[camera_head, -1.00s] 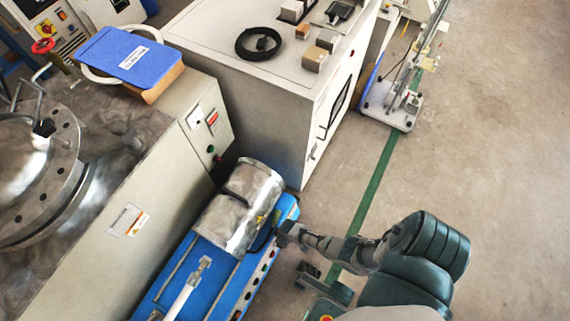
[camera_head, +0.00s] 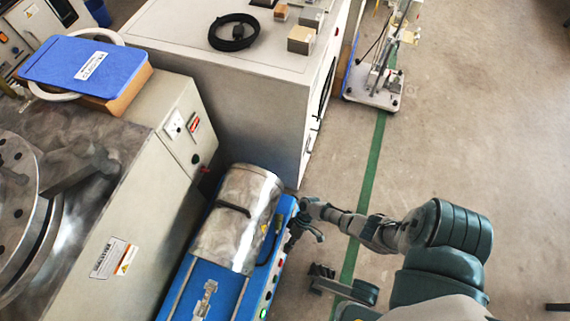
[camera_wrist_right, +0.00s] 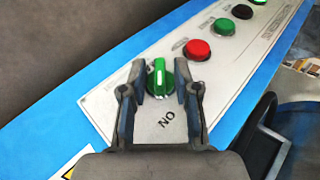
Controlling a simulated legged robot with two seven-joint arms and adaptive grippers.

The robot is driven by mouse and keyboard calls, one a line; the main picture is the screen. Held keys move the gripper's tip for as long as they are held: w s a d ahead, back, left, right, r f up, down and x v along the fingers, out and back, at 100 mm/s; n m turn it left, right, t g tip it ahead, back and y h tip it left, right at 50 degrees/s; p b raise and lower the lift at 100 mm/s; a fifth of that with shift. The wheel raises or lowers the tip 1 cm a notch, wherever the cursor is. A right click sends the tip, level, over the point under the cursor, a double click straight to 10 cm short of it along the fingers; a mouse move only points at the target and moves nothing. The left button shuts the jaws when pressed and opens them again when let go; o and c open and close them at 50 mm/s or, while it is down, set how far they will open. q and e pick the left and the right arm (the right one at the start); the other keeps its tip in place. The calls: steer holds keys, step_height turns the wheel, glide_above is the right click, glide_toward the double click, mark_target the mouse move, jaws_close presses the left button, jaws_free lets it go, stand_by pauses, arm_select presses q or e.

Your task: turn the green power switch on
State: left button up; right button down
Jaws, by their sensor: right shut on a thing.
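The green power switch (camera_wrist_right: 159,79) is a round knob with a white pointer line, on the pale control panel (camera_wrist_right: 244,68) of the blue machine. In the right wrist view its line runs nearly upright, pointing away from the "ON" label, which appears upside down below it. My right gripper (camera_wrist_right: 159,90) has one finger on each side of the knob and is shut on it. In the head view my right gripper (camera_head: 301,232) is at the right edge of the blue machine (camera_head: 220,274), and the switch cannot be made out there.
A red button (camera_wrist_right: 197,50) sits close beyond the switch, with a green one (camera_wrist_right: 224,27) and a black one further along. A metal cylinder cover (camera_head: 237,217) lies on the blue machine. A large grey cabinet (camera_head: 255,125) stands behind. The floor on the right is mostly clear.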

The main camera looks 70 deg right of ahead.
steer(key=shift+s+d+f, duration=0.1)
steer(key=shift+s+d, duration=0.1)
stand_by(0.3)
steer(key=c, duration=1.2)
jaws_free()
steer(key=shift+w, duration=0.1)
steer(key=shift+d, duration=0.1)
steer(key=v, duration=1.1)
steer(key=shift+d+r, duration=0.25)
steer(key=shift+d, duration=0.05)
